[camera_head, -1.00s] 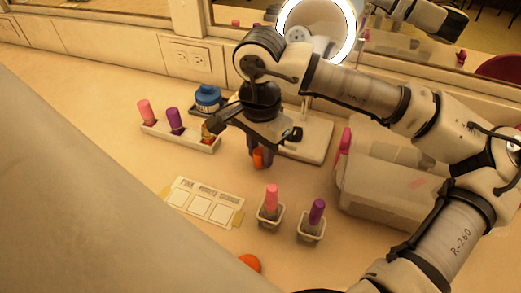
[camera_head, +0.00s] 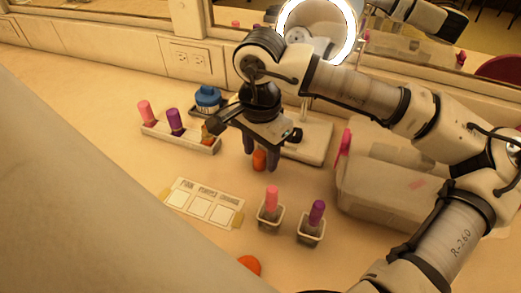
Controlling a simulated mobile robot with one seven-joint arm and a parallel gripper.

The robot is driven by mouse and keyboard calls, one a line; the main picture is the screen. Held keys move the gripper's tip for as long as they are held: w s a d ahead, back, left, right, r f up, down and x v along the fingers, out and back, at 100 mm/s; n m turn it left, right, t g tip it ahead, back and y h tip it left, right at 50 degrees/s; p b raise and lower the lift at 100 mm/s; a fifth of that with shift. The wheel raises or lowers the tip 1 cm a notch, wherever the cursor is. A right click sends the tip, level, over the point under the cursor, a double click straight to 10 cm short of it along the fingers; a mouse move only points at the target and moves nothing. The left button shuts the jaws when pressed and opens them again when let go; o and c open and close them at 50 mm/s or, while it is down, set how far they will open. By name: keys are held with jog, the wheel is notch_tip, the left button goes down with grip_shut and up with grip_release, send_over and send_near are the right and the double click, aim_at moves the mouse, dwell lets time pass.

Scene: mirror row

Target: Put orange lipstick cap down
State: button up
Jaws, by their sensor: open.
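The orange lipstick cap (camera_head: 260,160) stands on the table behind the labelled card, just in front of the lamp base. My gripper (camera_head: 260,152) is right over it with fingers pointing down, one on each side of the cap. The fingers are spread open and the cap's front shows between them. Whether the cap touches either finger is too small to tell. The card (camera_head: 204,203) lies flat with blank squares under printed words, taped at its ends.
A white rack (camera_head: 180,138) holds a pink and a purple lipstick. Two small cups (camera_head: 270,218) (camera_head: 311,231) hold pink and purple ones. A ring-lit mirror's base (camera_head: 308,143) and a clear bin (camera_head: 385,190) stand nearby. An orange round thing (camera_head: 250,263) lies in front.

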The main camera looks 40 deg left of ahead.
aim_at(260, 153)
notch_tip(260, 153, up, 12)
jog(key=shift+f, duration=0.15)
dwell(0.7)
